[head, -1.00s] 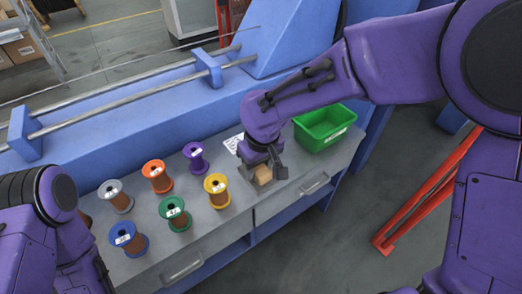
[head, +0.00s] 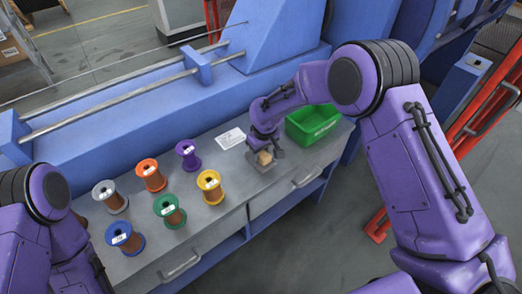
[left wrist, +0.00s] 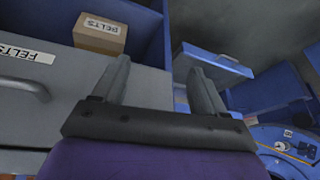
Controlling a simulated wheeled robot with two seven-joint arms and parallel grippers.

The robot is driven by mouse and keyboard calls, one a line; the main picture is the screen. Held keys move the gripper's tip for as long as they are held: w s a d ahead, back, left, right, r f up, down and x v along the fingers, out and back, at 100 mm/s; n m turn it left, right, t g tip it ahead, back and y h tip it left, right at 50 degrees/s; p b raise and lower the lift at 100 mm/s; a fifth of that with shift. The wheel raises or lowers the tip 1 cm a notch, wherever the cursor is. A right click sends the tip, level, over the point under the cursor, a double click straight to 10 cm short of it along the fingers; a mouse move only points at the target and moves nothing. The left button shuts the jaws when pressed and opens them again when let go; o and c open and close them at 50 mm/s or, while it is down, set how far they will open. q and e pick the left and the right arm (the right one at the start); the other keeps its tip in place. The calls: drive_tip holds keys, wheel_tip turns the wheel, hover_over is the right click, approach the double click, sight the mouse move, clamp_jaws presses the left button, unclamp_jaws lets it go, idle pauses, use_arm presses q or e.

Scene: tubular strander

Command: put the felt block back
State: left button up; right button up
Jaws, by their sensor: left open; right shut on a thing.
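The tan felt block (head: 264,158) is at the right end of the grey bench, over a dark flat patch (head: 277,155). My right gripper (head: 265,151) points down and is shut on the block. I cannot tell whether the block touches the surface. My left gripper (left wrist: 158,76) is open and empty in the left wrist view, low in front of the bench's drawer and shelf. Its fingers are hidden in the head view. A grey drawer labelled FELTS (left wrist: 85,90) is close to it. A cardboard box (left wrist: 100,34) with a similar label stands on the blue shelf.
Several coloured wire spools (head: 166,204) stand on the bench left of my right gripper. A white card (head: 231,138) lies behind it. A green bin (head: 313,122) stands just right of it. Red rails (head: 376,226) are on the floor at right.

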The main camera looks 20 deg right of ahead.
sight(264, 155)
drive_tip(key=o, duration=1.2)
drive_tip(key=shift+f, duration=0.1)
drive_tip(key=r, duration=0.4)
drive_tip(key=s+r, duration=0.1)
drive_tip(key=r, duration=0.7)
drive_tip(key=shift+s+d+r, duration=0.15)
drive_tip(key=shift+s+d, duration=0.15)
drive_tip(key=shift+s, duration=0.1)
